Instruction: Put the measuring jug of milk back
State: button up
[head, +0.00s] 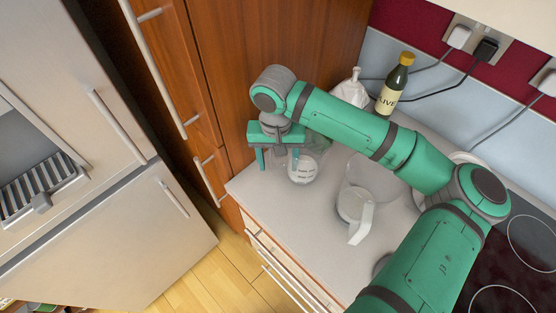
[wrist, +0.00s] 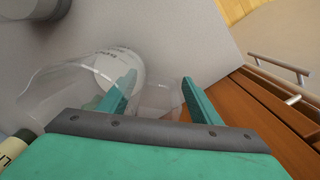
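The clear measuring jug (head: 303,170) with white milk in its bottom and dark markings stands upright on the counter, near the wooden cabinet side. It also shows in the wrist view (wrist: 120,66). My gripper (head: 277,165) is over the jug's left side with its fingers pointing down. In the wrist view my gripper (wrist: 158,80) has its fingers wide apart. One finger overlaps the jug's clear wall, and a clear part of the jug, perhaps its handle, shows between them. I cannot tell whether either finger touches it.
A second clear jug (head: 362,222) with a pale handle stands to the right on the counter (head: 300,205). An olive oil bottle (head: 394,85) and a whitish container (head: 351,90) stand behind. A tall wooden cabinet (head: 290,40) borders the left; a hob (head: 520,265) lies right.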

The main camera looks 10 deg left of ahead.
dwell(0.3)
notch_tip(320, 180, up, 11)
jog(key=shift+a+f, duration=0.1)
dwell(0.4)
jog(key=shift+a, duration=0.1)
grip_shut()
dwell(1.3)
dwell(0.3)
dwell(0.5)
